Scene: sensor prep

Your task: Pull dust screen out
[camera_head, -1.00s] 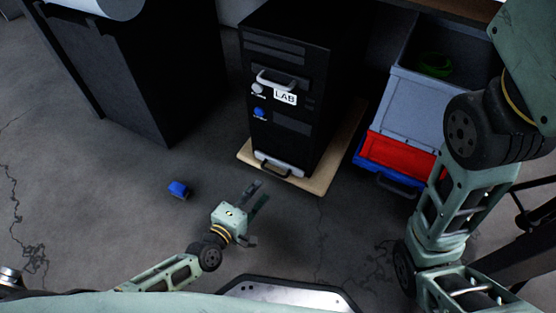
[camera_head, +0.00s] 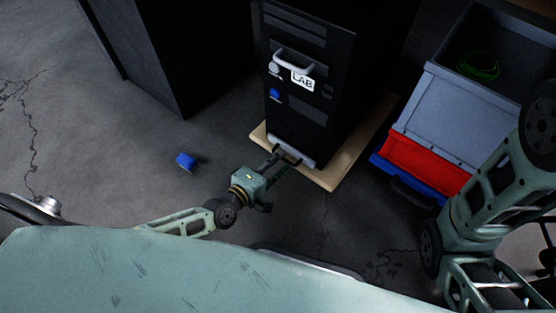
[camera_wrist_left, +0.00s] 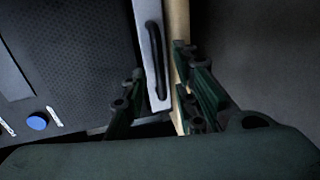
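The dust screen (camera_head: 291,151) is a light grey strip with a dark handle at the foot of the black computer tower (camera_head: 309,112). In the left wrist view the screen (camera_wrist_left: 147,22) shows close up, with its curved black handle (camera_wrist_left: 155,55) upright in the picture. My left gripper (camera_head: 278,168) is right at the handle in the head view. Its fingers (camera_wrist_left: 160,100) are open, one on each side of the handle's lower end in the wrist view. Whether they touch the handle I cannot tell. My right gripper is out of view; only the right arm's links show.
The tower stands on a pale wooden board (camera_head: 325,182). A small blue object (camera_head: 186,161) lies on the floor at left. Grey, red and blue bins (camera_head: 425,163) stand to the right, and a dark cabinet (camera_head: 165,60) stands behind left. The floor in front of the board is open.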

